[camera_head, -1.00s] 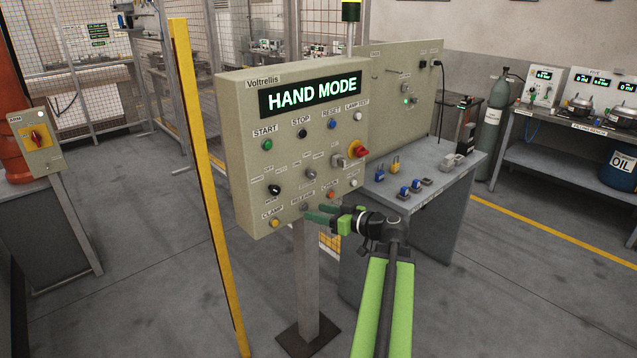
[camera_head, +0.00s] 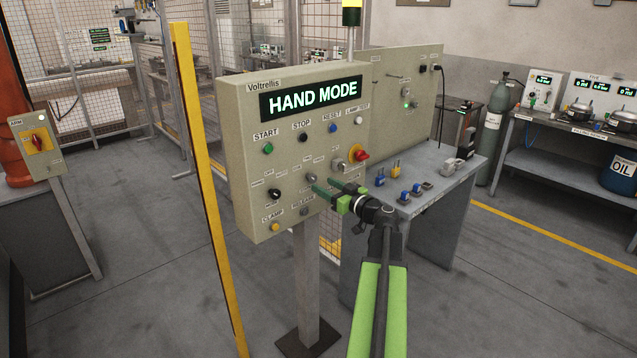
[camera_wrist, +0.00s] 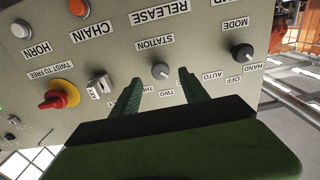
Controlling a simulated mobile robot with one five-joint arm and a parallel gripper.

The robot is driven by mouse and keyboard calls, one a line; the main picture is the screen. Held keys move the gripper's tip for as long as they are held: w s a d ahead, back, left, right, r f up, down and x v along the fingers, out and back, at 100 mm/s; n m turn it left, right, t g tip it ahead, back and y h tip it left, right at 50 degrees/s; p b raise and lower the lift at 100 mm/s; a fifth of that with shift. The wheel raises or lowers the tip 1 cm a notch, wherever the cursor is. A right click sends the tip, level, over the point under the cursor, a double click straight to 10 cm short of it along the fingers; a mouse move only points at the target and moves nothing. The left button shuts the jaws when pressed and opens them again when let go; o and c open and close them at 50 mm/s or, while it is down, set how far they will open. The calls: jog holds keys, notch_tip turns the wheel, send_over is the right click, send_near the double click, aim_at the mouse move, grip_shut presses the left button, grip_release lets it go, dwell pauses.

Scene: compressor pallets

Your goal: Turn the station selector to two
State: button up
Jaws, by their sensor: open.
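The station selector is a small grey knob (camera_wrist: 160,71) under the STATION label in the upside-down wrist view, with TWO and another partly hidden label on its other side. It also shows in the head view (camera_head: 310,178) on the Voltrellis control panel (camera_head: 240,130). My gripper (camera_wrist: 159,79) is open, its green fingertips on either side of the knob's position and pointing at the panel. In the head view my gripper (camera_head: 323,185) is just right of the knob. I cannot tell whether a finger touches it, nor exactly where its pointer stands.
The black mode knob (camera_wrist: 242,53) and the key switch (camera_wrist: 100,86) flank the selector. A red twist-to-free stop button (camera_wrist: 56,98) lies beyond the key switch. The panel display (camera_head: 312,97) reads HAND MODE. A yellow post (camera_head: 205,180) stands left of the panel.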

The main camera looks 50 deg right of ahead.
aim_at(314, 180)
jog(key=w, duration=0.4)
jog(key=shift+w+d, duration=0.15)
